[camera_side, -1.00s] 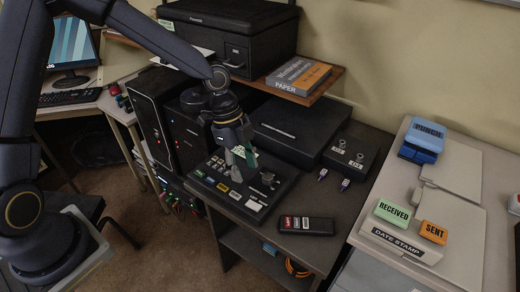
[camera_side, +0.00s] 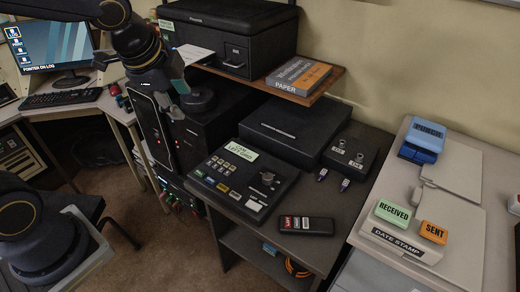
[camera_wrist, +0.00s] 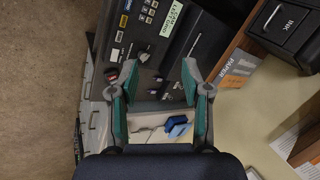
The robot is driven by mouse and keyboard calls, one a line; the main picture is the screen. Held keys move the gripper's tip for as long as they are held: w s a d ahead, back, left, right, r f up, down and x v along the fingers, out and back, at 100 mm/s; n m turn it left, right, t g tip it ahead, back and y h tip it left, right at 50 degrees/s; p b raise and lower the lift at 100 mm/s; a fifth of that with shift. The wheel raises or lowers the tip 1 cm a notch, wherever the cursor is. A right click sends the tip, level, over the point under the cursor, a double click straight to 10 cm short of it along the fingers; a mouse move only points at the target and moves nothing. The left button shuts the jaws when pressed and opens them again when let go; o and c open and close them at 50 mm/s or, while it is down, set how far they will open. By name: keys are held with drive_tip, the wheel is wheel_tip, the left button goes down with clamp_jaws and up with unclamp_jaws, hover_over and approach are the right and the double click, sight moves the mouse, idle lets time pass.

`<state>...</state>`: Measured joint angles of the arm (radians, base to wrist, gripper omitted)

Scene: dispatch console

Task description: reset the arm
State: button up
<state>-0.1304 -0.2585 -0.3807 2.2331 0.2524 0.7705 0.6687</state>
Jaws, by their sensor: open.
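My gripper (camera_side: 172,84) hangs in the side view in front of the dark tower units, left of the console and above its level. In the wrist view my gripper (camera_wrist: 160,84) has its two green-padded fingers spread apart, with nothing between them. The black console panel (camera_side: 240,183) lies on the dark desk, with a pale green label, several buttons and a round knob on top. Part of the panel (camera_wrist: 140,22) shows at the top of the wrist view. My gripper is clear of the panel.
A printer (camera_side: 235,35) and a paper pack (camera_side: 298,76) sit on a shelf behind. A black handset (camera_side: 307,225) lies on the desk front. The right desk holds a blue punch (camera_side: 422,141) and stamps. A monitor (camera_side: 52,42) stands left. Open floor lies in front.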

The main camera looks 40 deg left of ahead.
drive_tip(key=s+a+n+h, duration=0.2)
drive_tip(key=s+a+n, duration=0.2)
drive_tip(key=s+n, duration=0.7)
drive_tip(key=shift+s+r+n+t, duration=0.2)
drive_tip(key=shift+r+n+t, duration=0.15)
drive_tip(key=shift+n, duration=0.35)
